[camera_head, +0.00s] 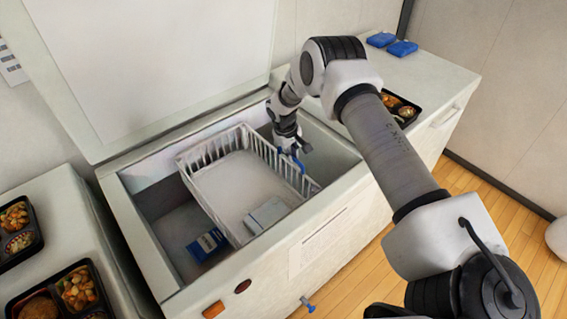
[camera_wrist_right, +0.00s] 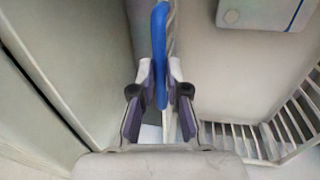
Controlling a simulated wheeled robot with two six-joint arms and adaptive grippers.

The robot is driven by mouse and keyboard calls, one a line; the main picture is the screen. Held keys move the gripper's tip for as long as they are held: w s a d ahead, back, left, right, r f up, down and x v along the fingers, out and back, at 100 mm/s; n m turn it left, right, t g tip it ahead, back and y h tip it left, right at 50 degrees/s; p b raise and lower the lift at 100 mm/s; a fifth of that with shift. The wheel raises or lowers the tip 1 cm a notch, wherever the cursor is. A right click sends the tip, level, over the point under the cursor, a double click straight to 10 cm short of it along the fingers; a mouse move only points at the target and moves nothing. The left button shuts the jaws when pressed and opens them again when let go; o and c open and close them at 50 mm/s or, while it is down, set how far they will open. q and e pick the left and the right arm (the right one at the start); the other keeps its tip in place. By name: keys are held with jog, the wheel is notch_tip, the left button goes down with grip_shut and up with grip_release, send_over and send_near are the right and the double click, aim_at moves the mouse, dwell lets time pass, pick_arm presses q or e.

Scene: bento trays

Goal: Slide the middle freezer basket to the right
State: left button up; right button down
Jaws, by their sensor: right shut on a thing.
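The white wire freezer basket (camera_head: 188,172) hangs in the middle of the open chest freezer (camera_head: 136,228). A white box (camera_head: 266,215) lies inside it at the near end. My right gripper (camera_head: 291,150) reaches down to the basket's right side. In the right wrist view my right gripper (camera_wrist_right: 161,98) is shut on the blue handle (camera_wrist_right: 160,40), which stands at the basket's slatted side (camera_wrist_right: 240,140). The white box (camera_wrist_right: 268,12) shows there at the top right. My left gripper is in neither view.
A blue box (camera_head: 206,244) lies on the freezer floor left of the basket. The raised lid (camera_head: 150,60) stands behind. Bento trays (camera_head: 75,290) lie on the left counter; another tray (camera_head: 402,108) and blue packs (camera_head: 402,47) lie on the right counter. A gap shows right of the basket.

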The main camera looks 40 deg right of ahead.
jog(key=d+b, duration=0.4)
jog(key=d, duration=0.6)
jog(key=shift+w, duration=0.4)
jog(key=c, duration=1.2)
grip_release()
jog(key=shift+c, duration=0.2)
jog(key=shift+o, duration=0.3)
jog(key=shift+w+f, duration=0.1)
jog(key=shift+f, duration=0.05)
notch_tip(320, 180, up, 12)
jog(key=a, duration=0.2)
jog(key=shift+a, duration=0.2)
